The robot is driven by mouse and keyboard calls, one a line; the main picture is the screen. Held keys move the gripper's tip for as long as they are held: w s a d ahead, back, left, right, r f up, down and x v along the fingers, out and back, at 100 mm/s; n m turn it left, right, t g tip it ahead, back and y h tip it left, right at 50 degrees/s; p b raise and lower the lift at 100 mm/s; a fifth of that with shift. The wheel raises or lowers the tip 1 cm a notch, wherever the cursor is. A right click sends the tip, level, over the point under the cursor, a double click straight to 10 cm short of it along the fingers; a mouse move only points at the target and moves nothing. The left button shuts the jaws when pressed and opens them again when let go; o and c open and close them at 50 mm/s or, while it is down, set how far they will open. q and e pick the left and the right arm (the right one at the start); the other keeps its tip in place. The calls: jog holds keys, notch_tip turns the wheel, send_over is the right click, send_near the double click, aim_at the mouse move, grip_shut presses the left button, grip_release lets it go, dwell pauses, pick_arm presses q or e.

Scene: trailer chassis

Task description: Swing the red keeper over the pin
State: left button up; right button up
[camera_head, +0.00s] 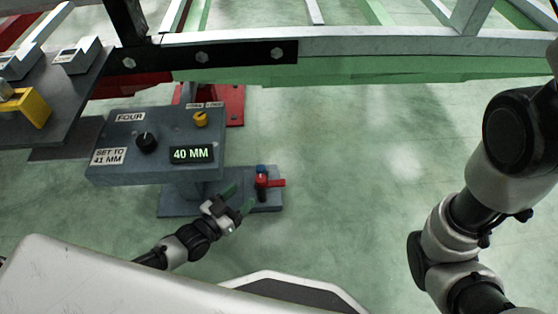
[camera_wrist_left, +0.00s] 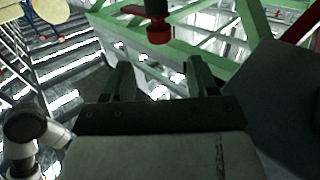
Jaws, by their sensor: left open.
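The red keeper (camera_head: 274,183) sits on a short post with a blue cap (camera_head: 261,168), on a grey base plate (camera_head: 271,204). Its flat arm points right in the head view. In the left wrist view the red keeper (camera_wrist_left: 158,38) shows at the top centre, on a dark post. My left gripper (camera_head: 238,199) is just left of and in front of the keeper, apart from it. In the left wrist view the gripper (camera_wrist_left: 162,80) has its fingers spread, with nothing between them. I cannot tell the pin apart from the post. My right gripper is out of view.
A grey console (camera_head: 158,168) reading "40 MM" and labelled "FOUR" and "SET TO 41 MM" stands left of the keeper, with a black knob (camera_head: 147,142) and a yellow knob (camera_head: 200,119). A chassis rail (camera_head: 350,46) crosses behind. Green floor to the right is clear.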

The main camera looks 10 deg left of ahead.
aim_at(257, 182)
pick_arm(q)
jog(key=b+x, duration=0.5)
jog(key=x, duration=0.4)
jog(key=shift+f, duration=0.2)
jog(key=shift+w+d+r+b, duration=0.15)
jog(key=shift+w+d+b, duration=0.15)
jog(key=shift+w, duration=0.25)
grip_shut()
